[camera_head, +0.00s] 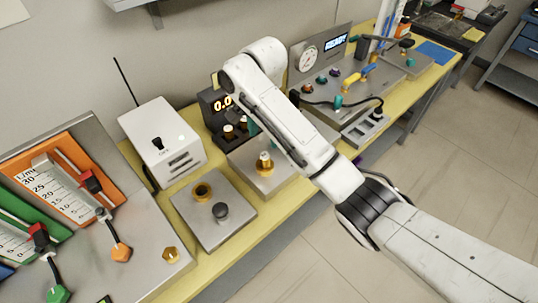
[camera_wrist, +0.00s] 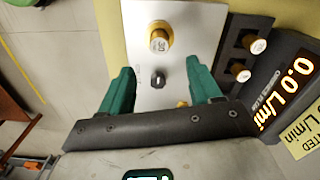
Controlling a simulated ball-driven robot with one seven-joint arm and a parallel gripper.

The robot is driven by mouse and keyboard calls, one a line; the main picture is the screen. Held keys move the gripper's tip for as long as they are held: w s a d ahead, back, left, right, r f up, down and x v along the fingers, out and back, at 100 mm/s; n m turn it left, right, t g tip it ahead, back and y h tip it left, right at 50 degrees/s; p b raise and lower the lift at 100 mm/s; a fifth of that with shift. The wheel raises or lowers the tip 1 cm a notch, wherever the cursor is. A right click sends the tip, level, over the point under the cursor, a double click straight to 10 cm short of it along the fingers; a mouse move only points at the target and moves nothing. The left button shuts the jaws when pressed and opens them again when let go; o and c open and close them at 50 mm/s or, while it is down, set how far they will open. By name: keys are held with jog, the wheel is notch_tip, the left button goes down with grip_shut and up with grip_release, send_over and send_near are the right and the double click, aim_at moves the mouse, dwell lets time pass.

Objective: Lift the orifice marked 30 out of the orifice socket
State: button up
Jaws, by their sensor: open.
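The orifice (camera_head: 265,160) is a white-topped cylinder upright in a brass orifice socket (camera_head: 266,171) on a metal plate. In the wrist view the orifice (camera_wrist: 159,42) shows a marking that I cannot read for sure, with the brass socket (camera_wrist: 160,28) around its base. My gripper (camera_wrist: 158,66) is open and empty. Its two teal fingers point towards the plate, and the orifice lies just beyond the gap between their tips, not between them. In the head view my arm hides most of the gripper.
A dark rack (camera_wrist: 235,57) beside the plate holds two similar orifices (camera_wrist: 257,45), close to the right finger. A dark knob (camera_wrist: 157,79) stands on the plate. A flow display (camera_head: 222,104) reads 0.0. A white box (camera_head: 160,140) stands to the left.

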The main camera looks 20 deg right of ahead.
jog(key=shift+w+d+f, duration=0.1)
jog(key=shift+w+d, duration=0.1)
send_over(265, 155)
jog(key=f, duration=0.4)
jog(key=shift+w+d+f, duration=0.15)
jog(key=shift+d, duration=0.05)
jog(key=shift+s+a+f+p, duration=0.1)
jog(key=shift+f+p, duration=0.1)
jog(key=shift+f, duration=1.3)
jog(key=shift+s+a+f+p, duration=0.1)
jog(key=shift+f+p, duration=0.05)
jog(key=shift+f, duration=1.35)
jog(key=shift+r, duration=0.1)
grip_shut()
